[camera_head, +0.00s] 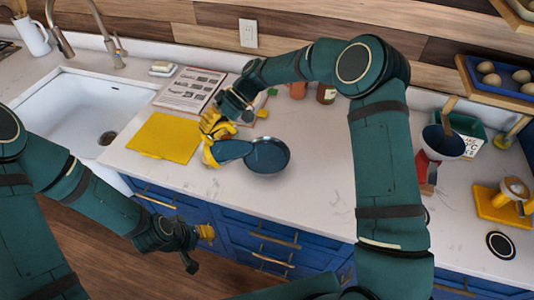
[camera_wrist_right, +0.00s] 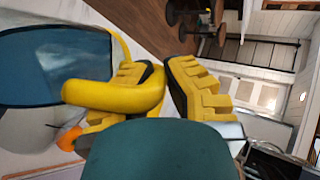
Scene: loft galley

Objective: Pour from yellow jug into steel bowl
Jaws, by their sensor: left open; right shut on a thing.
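The yellow jug (camera_head: 208,157) is tilted on the counter side of my right gripper (camera_head: 212,125). Its blue opening or contents face right, toward the left rim of the round bowl (camera_head: 281,144), which looks dark blue-grey inside. I cannot tell whether jug and bowl touch, or whether anything flows. The right gripper is shut on the jug's handle. In the right wrist view the curved yellow handle (camera_wrist_right: 115,95) lies at the fingers (camera_wrist_right: 162,85), and a broad blue surface (camera_wrist_right: 50,65) fills the left. My left gripper (camera_head: 198,247) is open and empty, low in front of the blue drawers.
A yellow cloth or mat (camera_head: 163,137) and a printed sheet (camera_head: 190,88) lie left of the jug. The white sink (camera_head: 75,105) is farther left. Small jars (camera_head: 326,93) stand behind.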

